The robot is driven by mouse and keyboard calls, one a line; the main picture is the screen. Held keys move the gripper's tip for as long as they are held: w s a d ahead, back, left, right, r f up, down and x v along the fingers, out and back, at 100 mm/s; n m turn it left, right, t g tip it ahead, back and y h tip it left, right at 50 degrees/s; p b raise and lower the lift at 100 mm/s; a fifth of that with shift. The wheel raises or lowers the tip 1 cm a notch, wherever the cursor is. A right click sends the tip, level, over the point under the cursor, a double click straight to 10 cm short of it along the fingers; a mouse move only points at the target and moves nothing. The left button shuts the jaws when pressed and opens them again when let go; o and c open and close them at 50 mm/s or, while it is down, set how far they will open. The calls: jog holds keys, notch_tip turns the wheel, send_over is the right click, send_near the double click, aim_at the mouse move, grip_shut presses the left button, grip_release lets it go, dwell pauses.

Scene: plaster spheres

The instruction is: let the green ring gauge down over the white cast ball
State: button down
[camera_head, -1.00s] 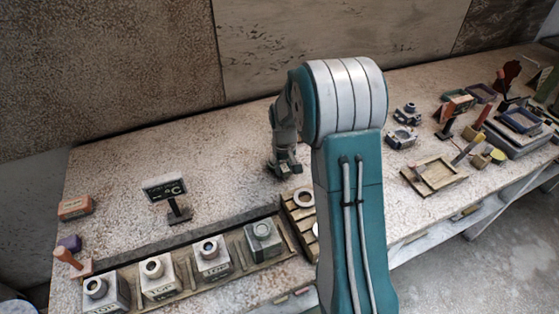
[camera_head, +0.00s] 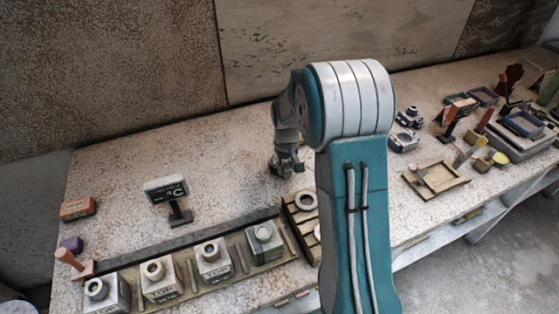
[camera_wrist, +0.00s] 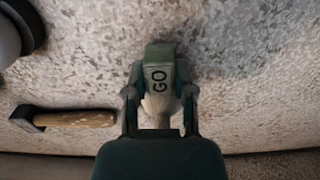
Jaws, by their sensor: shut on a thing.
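My gripper (camera_wrist: 160,98) is shut on the green ring gauge (camera_wrist: 158,55), whose block face reads "GO" in the wrist view. A pale rounded shape (camera_wrist: 160,106), which looks like the white cast ball, shows between my fingers, just below the lettering in the picture. I cannot tell whether the ring is around the ball or only in line with it. In the head view my gripper (camera_head: 286,164) is low over the bench behind the wooden rack. Ring and ball cannot be made out there.
A wooden-handled hammer (camera_wrist: 75,119) lies left of my gripper in the wrist view. A slatted rack (camera_head: 298,222), a row of grey blocks (camera_head: 213,262) and a small sign (camera_head: 167,190) stand nearby on the bench (camera_head: 120,165).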

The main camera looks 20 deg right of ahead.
jog(key=shift+r, duration=4.75)
